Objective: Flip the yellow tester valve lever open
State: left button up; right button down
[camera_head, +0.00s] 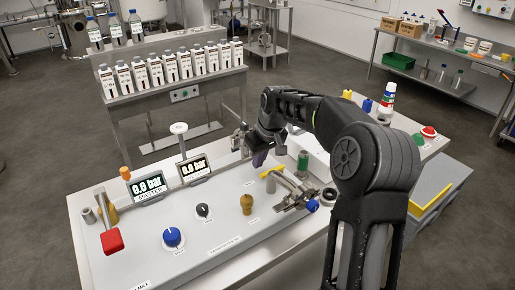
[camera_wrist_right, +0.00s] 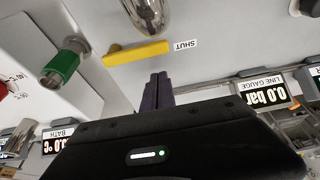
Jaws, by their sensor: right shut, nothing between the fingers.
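The yellow tester valve lever (camera_wrist_right: 136,52) lies across the upper middle of the right wrist view, beside a "SHUT" label (camera_wrist_right: 180,44). A shiny rounded metal fitting (camera_wrist_right: 148,14) is next to it. In the head view only a small yellow part of the lever (camera_head: 267,173) shows on the panel. My right gripper (camera_wrist_right: 158,78) is shut and empty, its dark purple fingertips just short of the lever with a small gap visible. In the head view the right gripper (camera_head: 259,160) points down over the panel, close to the lever. My left gripper is not in view.
A green-handled fitting (camera_wrist_right: 62,65) stands close to the lever; it also shows in the head view (camera_head: 303,161). A metal clamp assembly (camera_head: 293,190) is to the lever's right. Gauge displays (camera_head: 194,168), knobs (camera_head: 173,238) and a red handle (camera_head: 112,241) lie leftward.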

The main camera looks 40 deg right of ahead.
aim_at(266, 173)
jog(key=shift+s+r, duration=0.2)
jog(key=shift+s, duration=0.95)
jog(key=shift+s+a, duration=0.1)
jog(key=shift+s, duration=0.05)
jog(key=shift+f, duration=0.15)
jog(key=shift+s+f, duration=0.1)
jog(key=shift+s, duration=0.05)
jog(key=shift+s+a+b, duration=0.1)
jog(key=shift+s+b, duration=0.75)
jog(key=shift+b, duration=0.2)
jog(key=shift+s, duration=0.15)
